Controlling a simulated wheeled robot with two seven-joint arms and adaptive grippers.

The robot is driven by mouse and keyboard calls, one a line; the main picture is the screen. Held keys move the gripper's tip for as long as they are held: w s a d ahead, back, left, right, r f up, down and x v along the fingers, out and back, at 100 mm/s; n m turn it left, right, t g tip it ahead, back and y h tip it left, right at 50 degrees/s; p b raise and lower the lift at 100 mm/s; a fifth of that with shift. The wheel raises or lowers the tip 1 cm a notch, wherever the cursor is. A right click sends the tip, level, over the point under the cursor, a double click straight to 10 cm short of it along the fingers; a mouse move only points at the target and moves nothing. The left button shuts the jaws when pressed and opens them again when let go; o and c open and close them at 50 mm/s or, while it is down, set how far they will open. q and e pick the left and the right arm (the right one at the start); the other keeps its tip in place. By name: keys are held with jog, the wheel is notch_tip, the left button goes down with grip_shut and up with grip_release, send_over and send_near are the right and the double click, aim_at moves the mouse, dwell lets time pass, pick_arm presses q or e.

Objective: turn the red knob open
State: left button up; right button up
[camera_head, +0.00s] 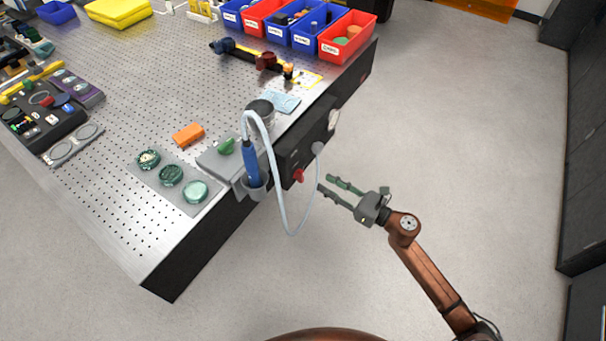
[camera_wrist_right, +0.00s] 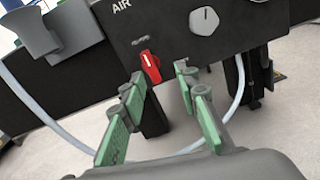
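The red knob (camera_head: 298,176) sits on the black panel at the side of the perforated table. In the right wrist view the red knob (camera_wrist_right: 150,66) has a white mark and sits below the word AIR. My right gripper (camera_head: 324,184) is open and empty, in front of the panel and a little to the right of the knob. In the right wrist view its green-padded fingers (camera_wrist_right: 158,86) stand apart, with the knob just beyond the left finger's tip. I see no contact between them. My left gripper is not in view.
A blue tool (camera_head: 252,165) stands in a grey holder left of the knob, and its pale hose (camera_head: 283,215) loops down near it. A grey round knob (camera_wrist_right: 204,21) is on the same panel (camera_wrist_right: 180,40). The floor to the right is clear.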

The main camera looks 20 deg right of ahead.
aim_at(303, 173)
jog(key=w+a, duration=0.2)
jog(key=w+a+r+n, duration=0.1)
jog(key=a, duration=0.1)
jog(key=w+a+n, duration=0.1)
jog(key=w+a, duration=0.1)
jog(key=shift+w+a+r+y+b, duration=0.15)
jog(key=shift+w+r+y+b, duration=0.2)
jog(key=shift+y+b, duration=0.05)
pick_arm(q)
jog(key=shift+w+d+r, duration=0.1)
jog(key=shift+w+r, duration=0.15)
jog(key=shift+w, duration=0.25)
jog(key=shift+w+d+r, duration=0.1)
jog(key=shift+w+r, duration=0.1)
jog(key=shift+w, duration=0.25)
pick_arm(e)
grip_shut()
